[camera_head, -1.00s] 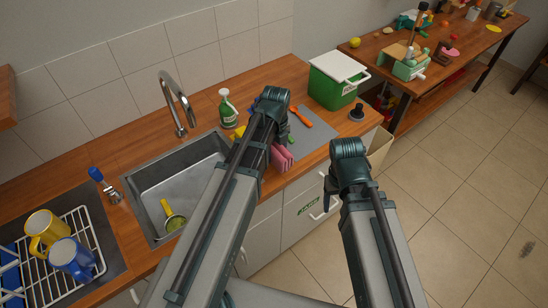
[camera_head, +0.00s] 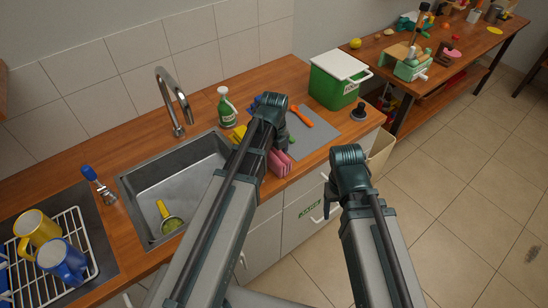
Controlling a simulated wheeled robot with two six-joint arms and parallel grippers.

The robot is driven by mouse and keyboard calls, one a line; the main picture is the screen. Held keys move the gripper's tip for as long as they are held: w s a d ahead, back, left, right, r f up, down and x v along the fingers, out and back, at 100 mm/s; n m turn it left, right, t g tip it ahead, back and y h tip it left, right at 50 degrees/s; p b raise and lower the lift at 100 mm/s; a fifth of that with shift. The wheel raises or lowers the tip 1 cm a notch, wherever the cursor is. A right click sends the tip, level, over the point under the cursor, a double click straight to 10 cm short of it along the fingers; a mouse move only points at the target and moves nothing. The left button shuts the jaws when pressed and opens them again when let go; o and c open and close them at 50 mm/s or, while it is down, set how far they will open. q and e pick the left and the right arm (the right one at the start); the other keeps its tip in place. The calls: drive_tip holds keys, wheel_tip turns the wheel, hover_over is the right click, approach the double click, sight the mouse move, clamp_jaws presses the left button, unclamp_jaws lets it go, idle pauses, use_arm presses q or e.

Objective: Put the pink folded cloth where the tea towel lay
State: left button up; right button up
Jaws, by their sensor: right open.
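The pink folded cloth (camera_head: 279,163) shows at the front edge of the counter, just right of my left arm, which hides part of it. My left gripper (camera_head: 271,108) is over the counter near the grey mat; its fingers are hidden behind its wrist, so its jaws do not show. My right gripper (camera_head: 348,160) is in front of the counter, over the floor. It is open and I see nothing in it. I see no tea towel that I can make out.
A grey mat (camera_head: 312,137) with an orange-handled tool (camera_head: 301,116) lies behind the cloth. A drying rack (camera_head: 88,262) holds a yellow mug (camera_head: 36,229) and a blue mug (camera_head: 63,260).

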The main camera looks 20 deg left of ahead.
sight(275, 152)
use_arm(q)
drive_tip(key=shift+r, duration=0.1)
wheel_tip(275, 152, up, 12)
drive_tip(key=p, duration=1.2)
drive_tip(key=shift+r, duration=0.1)
drive_tip(key=shift+s+d, duration=0.2)
drive_tip(key=s+d+n, duration=0.5)
drive_tip(key=s+n, duration=0.2)
drive_tip(key=n, duration=0.4)
drive_tip(key=s+d+n+y, duration=0.1)
drive_tip(key=s+d+n, duration=0.4)
drive_tip(key=n, duration=0.5)
drive_tip(key=shift+s+n, duration=0.4)
drive_tip(key=shift+s, duration=0.55)
drive_tip(key=shift+f+b, duration=0.75)
drive_tip(key=shift+f, duration=0.15)
